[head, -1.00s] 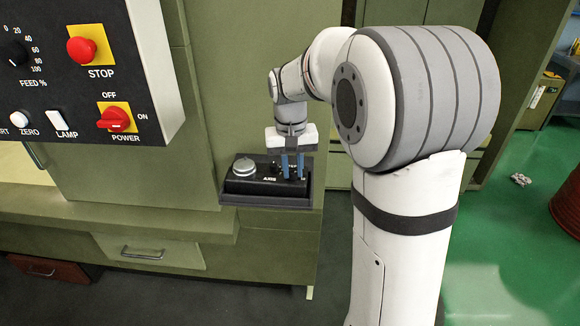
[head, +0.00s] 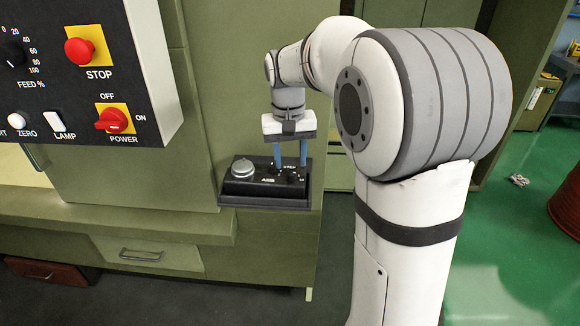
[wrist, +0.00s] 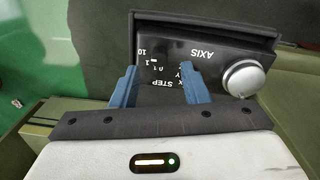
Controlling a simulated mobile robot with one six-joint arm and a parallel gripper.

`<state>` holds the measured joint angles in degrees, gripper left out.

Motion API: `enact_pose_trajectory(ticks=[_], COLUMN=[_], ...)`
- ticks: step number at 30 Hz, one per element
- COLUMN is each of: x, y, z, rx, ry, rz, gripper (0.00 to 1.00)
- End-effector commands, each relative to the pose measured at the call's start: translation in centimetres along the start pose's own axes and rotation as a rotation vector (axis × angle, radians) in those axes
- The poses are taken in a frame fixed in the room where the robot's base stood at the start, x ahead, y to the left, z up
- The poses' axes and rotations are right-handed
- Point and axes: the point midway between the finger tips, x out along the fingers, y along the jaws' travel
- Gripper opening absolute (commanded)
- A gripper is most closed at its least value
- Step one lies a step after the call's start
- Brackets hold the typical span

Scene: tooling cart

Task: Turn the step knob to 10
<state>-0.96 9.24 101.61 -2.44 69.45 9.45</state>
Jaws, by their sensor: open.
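My gripper (head: 290,168) is open, its two blue fingers pointing down over the right part of a black control box (head: 240,190). In the wrist view the box (wrist: 230,29) appears upside down, with one finger of my gripper (wrist: 158,82) on each side of the STEP lettering. The step knob (head: 293,177) is a small black knob on the box's right side, below the STEP label in the head view. The marks 10 and 1 are readable in the wrist view, but the knob's pointer position cannot be told for sure.
A silver dial (head: 243,168) stands at the box's left end, also visible in the wrist view (wrist: 245,78). The box sits on a dark shelf (head: 290,203) against the green cabinet. A control panel (head: 75,85) with red switches hangs at upper left.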

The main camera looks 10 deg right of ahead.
Motion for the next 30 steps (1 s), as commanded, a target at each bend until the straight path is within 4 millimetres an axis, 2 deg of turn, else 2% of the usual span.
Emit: enact_pose_trajectory(ticks=[3, 9, 21, 23, 26, 30], x=[-2.1, -4.0, -4.3, -4.3, -4.3, -3.5], y=[0.0, 0.0, 0.0, 0.1, 0.5, 1.3], z=[-0.1, -0.1, 0.2, 0.9, 3.2, 8.2], rx=[0.0, 0.0, -0.002, -0.006, -0.019, -0.047], ry=[0.003, 0.001, 0.003, 0.012, 0.04, 0.101], rz=[-0.001, 0.0, -0.001, -0.004, -0.012, -0.027], gripper=[0.41, 0.41, 0.41, 0.41, 0.41, 0.41])
